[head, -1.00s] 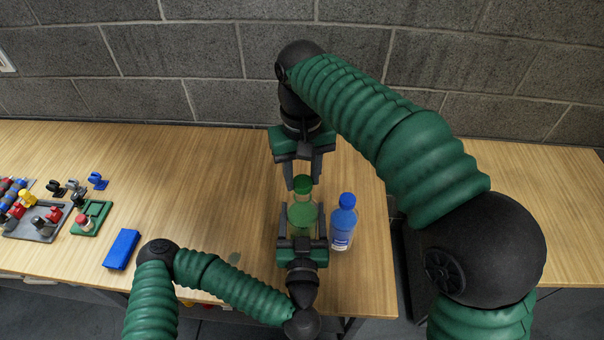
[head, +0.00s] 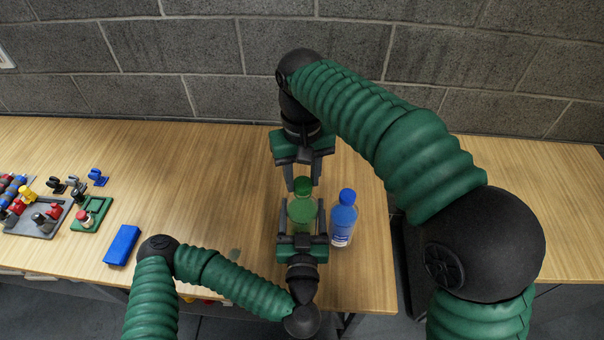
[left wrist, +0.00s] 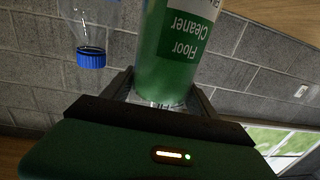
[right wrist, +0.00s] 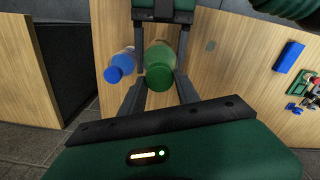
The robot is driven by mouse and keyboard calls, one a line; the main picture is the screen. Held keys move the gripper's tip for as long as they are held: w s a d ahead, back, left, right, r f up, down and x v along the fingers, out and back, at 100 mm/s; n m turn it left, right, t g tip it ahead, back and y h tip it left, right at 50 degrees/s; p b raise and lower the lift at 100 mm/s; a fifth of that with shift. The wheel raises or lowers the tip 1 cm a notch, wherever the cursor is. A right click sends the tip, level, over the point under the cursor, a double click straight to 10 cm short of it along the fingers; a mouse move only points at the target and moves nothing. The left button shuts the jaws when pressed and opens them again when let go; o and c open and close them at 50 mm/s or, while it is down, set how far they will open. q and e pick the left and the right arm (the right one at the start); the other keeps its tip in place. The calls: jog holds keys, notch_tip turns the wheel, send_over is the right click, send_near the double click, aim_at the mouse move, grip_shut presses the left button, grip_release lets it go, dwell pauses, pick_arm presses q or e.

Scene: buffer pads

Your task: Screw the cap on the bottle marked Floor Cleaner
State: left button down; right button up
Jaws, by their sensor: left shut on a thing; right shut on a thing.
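The green Floor Cleaner bottle (head: 301,213) stands upright near the table's right end. Its label reads upside down in the left wrist view (left wrist: 192,30). My left gripper (head: 303,220) is shut around the bottle's body from the front. A green cap (head: 303,184) is at the bottle's top. My right gripper (head: 303,180), pointing down from above, is shut on this cap. In the right wrist view the cap (right wrist: 160,77) sits between the fingers and lines up over the bottle. The neck is hidden, so I cannot tell how far down the cap sits.
A blue bottle with a blue cap (head: 343,220) stands close to the right of the green one. A blue block (head: 122,245), a green tray (head: 91,214) and a grey tray with coloured parts (head: 40,222) lie at the left. The table between is clear.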

jog(key=shift+f, duration=0.3)
jog(key=m, duration=1.6)
jog(key=shift+m, duration=0.3)
jog(key=m, duration=0.6)
jog(key=o, duration=1.3)
jog(key=shift+d, duration=0.1)
